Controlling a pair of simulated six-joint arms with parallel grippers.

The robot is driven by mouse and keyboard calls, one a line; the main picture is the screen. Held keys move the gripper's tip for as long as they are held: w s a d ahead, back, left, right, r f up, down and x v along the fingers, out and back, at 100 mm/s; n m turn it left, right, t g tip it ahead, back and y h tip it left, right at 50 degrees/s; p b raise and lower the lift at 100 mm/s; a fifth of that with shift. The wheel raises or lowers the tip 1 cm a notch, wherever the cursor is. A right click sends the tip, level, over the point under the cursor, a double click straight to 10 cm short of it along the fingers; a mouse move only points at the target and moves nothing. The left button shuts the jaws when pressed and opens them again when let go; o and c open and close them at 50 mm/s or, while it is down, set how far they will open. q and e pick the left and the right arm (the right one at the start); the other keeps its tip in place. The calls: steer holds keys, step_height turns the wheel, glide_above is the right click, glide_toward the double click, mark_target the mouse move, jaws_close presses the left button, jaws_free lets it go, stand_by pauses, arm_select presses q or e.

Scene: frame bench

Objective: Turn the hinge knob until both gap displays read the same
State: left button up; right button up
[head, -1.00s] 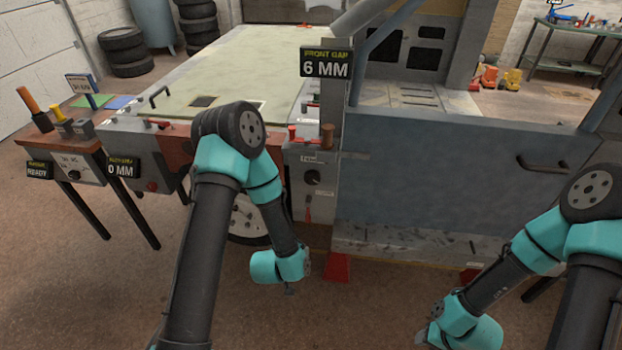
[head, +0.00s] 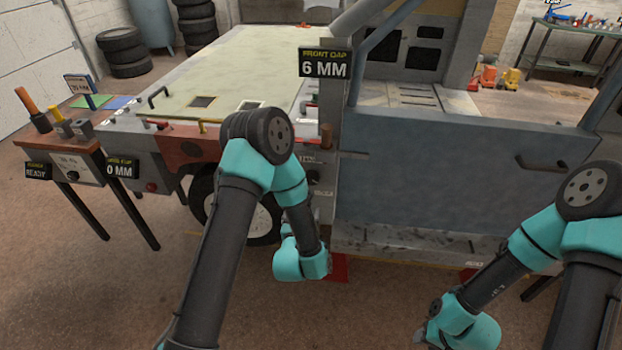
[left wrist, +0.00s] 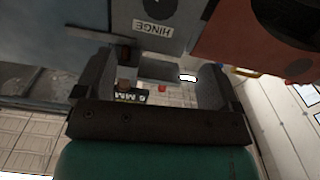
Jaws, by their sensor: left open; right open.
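The front gap display (head: 325,64) reads 6 MM. A second gap display (head: 121,169) at the left is partly covered at its left edge; I can read "0 MM". The hinge knob (head: 314,177) is a dark round knob on the grey post, partly hidden by my left arm. In the left wrist view its dark edge (left wrist: 155,4) is cut off at the top, beside an upside-down HINGE label. My left gripper (left wrist: 155,85) is open and empty, with its fingers apart below that label; the head view hides its fingertips. My right gripper (head: 422,337) is open, low at the right, away from the knob.
The blue-grey door (head: 450,180) fills the right of the bench beside the post. A small stand (head: 70,165) with tools and a READY display is at the left. A brown peg (head: 326,135) sits above the knob.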

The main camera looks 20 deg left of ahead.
mark_target(310, 179)
arm_select(q)
steer(key=w, duration=0.5)
steer(key=w+a, duration=0.1)
steer(key=w, duration=0.5)
steer(key=w+a, duration=0.1)
steer(key=w, duration=0.5)
steer(key=shift+w, duration=0.1)
steer(key=shift+c, duration=0.3)
steer(key=c, duration=0.9)
steer(key=shift+o, duration=0.2)
steer(key=shift+n, duration=0.4)
steer(key=n, duration=0.3)
steer(key=shift+a+n, duration=0.15)
steer(key=shift+n, duration=1.85)
